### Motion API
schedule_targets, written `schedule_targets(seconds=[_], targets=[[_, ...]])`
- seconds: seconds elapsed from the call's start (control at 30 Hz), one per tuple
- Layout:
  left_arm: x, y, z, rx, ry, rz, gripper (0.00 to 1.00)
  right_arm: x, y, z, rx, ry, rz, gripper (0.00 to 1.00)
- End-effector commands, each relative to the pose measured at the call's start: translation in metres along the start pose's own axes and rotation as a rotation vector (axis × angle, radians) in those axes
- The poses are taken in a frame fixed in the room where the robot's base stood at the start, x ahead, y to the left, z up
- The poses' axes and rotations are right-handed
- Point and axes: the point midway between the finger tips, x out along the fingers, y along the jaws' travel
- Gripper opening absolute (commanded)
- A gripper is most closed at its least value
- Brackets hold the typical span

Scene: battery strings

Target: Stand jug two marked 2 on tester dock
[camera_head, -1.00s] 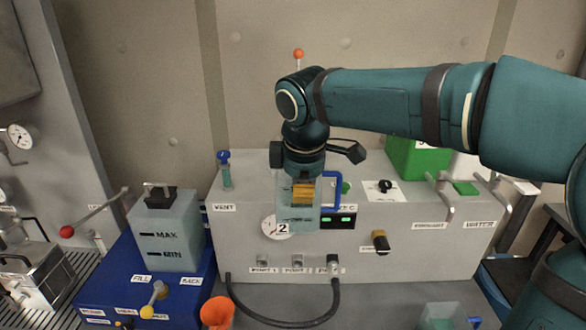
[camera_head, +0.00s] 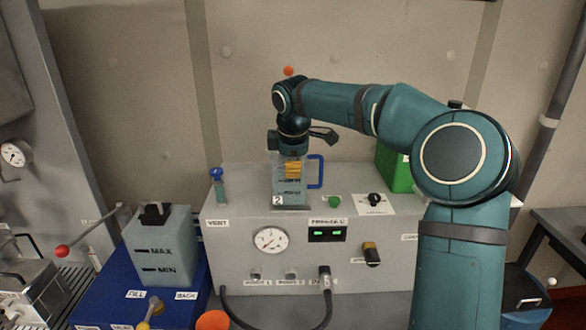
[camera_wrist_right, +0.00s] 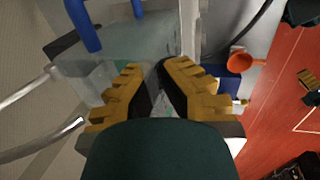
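Jug two (camera_head: 278,185), clear with a blue handle and a label marked 2, is upright on top of the grey tester (camera_head: 225,250). Its base appears to meet the grey dock plate (camera_head: 291,207) near the tester's front edge. My right gripper (camera_head: 293,170) points down at the jug's upper part, its yellow fingers closed in on it. In the right wrist view the fingertips (camera_wrist_right: 158,66) come close together beside the clear jug (camera_wrist_right: 125,50), with its blue handle at upper left. The exact finger contact is hard to see. My left gripper is not in view.
A small blue-topped vial (camera_head: 218,188) stands left of the jug on the tester. A green box (camera_head: 393,168) is behind right. A MAX/MIN tank (camera_head: 165,245) stands on the blue base at left. An orange funnel (camera_head: 212,320) is at the front.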

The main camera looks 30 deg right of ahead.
Motion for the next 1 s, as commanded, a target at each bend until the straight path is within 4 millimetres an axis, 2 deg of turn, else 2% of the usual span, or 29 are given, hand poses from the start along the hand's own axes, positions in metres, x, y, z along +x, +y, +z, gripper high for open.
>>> schedule_targets(seconds=[0.1, 0.23, 0.57, 0.6, 0.7, 1.0], targets=[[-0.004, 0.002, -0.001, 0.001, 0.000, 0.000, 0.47, 0.005, 0.011, 0.000, 0.002, 0.000, 0.000, 0.00], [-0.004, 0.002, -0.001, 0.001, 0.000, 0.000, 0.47, 0.015, 0.007, 0.001, 0.001, 0.000, 0.001, 0.00], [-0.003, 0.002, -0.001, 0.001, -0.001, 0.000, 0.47, 0.017, 0.006, 0.000, 0.001, 0.001, 0.003, 0.00], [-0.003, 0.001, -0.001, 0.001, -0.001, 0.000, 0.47, 0.019, 0.006, 0.000, 0.001, 0.000, 0.000, 0.04], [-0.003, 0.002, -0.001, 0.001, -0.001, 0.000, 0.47, 0.018, 0.006, 0.000, 0.001, 0.000, 0.000, 0.34], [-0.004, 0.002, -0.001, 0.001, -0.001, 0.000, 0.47, 0.017, 0.006, 0.001, 0.001, 0.000, 0.000, 0.34]])
